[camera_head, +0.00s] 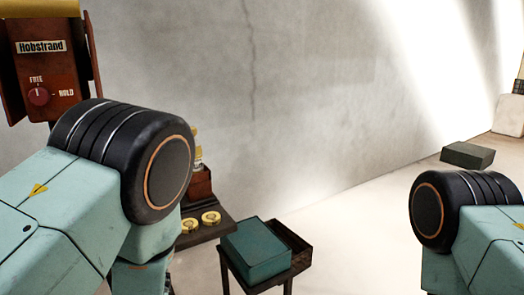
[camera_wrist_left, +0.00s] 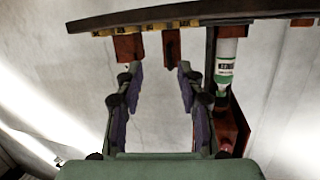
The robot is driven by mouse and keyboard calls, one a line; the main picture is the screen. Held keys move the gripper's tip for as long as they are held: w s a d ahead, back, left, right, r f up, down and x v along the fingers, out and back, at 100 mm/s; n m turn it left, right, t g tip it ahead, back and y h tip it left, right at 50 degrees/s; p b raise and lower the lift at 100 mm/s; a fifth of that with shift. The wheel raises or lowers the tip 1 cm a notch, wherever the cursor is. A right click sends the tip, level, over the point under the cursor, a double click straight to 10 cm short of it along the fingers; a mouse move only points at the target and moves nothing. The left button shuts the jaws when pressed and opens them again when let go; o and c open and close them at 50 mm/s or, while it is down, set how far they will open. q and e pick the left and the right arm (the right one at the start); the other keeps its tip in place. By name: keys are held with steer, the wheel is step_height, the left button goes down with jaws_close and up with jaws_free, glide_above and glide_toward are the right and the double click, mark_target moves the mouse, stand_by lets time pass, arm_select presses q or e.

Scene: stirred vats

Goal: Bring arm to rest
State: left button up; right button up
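My left gripper (camera_wrist_left: 158,85) shows in the left wrist view with its two fingers spread apart. Nothing is between them. A wooden rack or beam with red-brown blocks (camera_wrist_left: 130,46) runs just beyond the fingertips. In the head view my left arm's large teal and black joint fills the left side, and its gripper is hidden. My right arm's joint shows at the lower right, and its gripper is out of frame.
A red-brown box (camera_head: 42,62) labelled Hobstrand, with a FREE/HOLD knob (camera_head: 38,95), stands at the upper left. A teal box (camera_head: 256,250) sits on a small dark stand. A bottle (camera_wrist_left: 226,68) hangs beside the left gripper. The floor between the arms is partly clear.

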arm_select(q)
steer(key=s+f+m+g+h, duration=0.2)
steer(key=s+f+g, duration=0.4)
steer(key=s+f, duration=0.45)
steer(key=s+f+g+h, duration=0.1)
steer(key=s+f+g, duration=0.3)
steer(key=s, duration=0.7)
steer(key=s+f+g+h, duration=0.1)
steer(key=s+f+g, duration=0.3)
steer(key=s, duration=0.7)
steer(key=shift+s+d+f+g+h, duration=0.15)
steer(key=shift+d+f+g+h, duration=0.2)
steer(key=shift+f, duration=0.45)
